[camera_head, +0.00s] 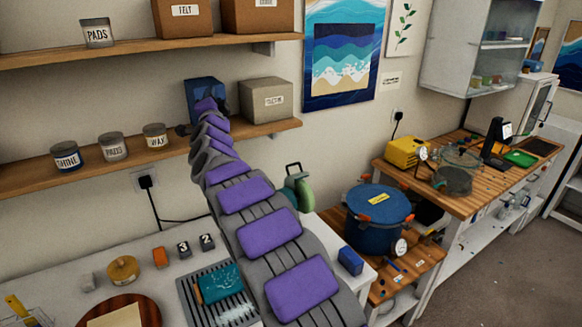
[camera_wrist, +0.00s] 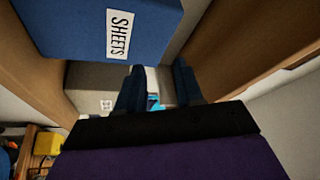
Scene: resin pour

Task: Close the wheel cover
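I cannot make out a wheel or a wheel cover for sure in either view. My gripper (camera_wrist: 158,82) shows in the wrist view with its two dark fingers apart and nothing clearly held between them. It is up by the wall shelf, close to a blue box (camera_wrist: 105,22) labelled SHEETS. In the head view the blue box (camera_head: 203,88) stands behind the end of my purple-padded arm, and the gripper is mostly hidden there.
A grey box (camera_head: 267,98) sits beside the blue box on the lower shelf (camera_head: 80,181), with several jars to the left. An upper shelf (camera_head: 140,50) runs above. A blue pot (camera_head: 378,222) and a clear round vessel (camera_head: 455,175) stand to the right.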

